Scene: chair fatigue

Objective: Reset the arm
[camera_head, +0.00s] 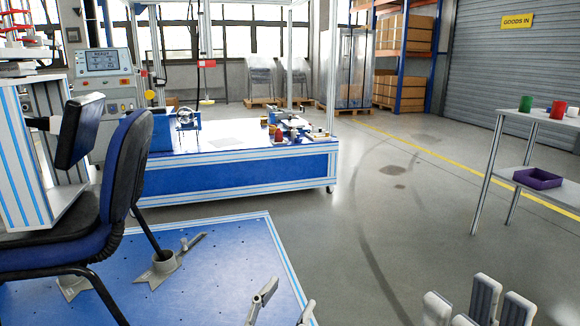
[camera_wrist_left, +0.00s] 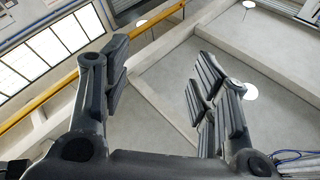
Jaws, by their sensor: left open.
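A blue-black chair (camera_head: 110,190) stands at left on a blue platform (camera_head: 215,270) with grey clamps (camera_head: 160,268). A blue-sided bench (camera_head: 240,172) stands behind. A rack (camera_head: 520,178) at right holds a purple tray (camera_head: 538,180) and cups. Floor (camera_head: 400,230) between is clear.

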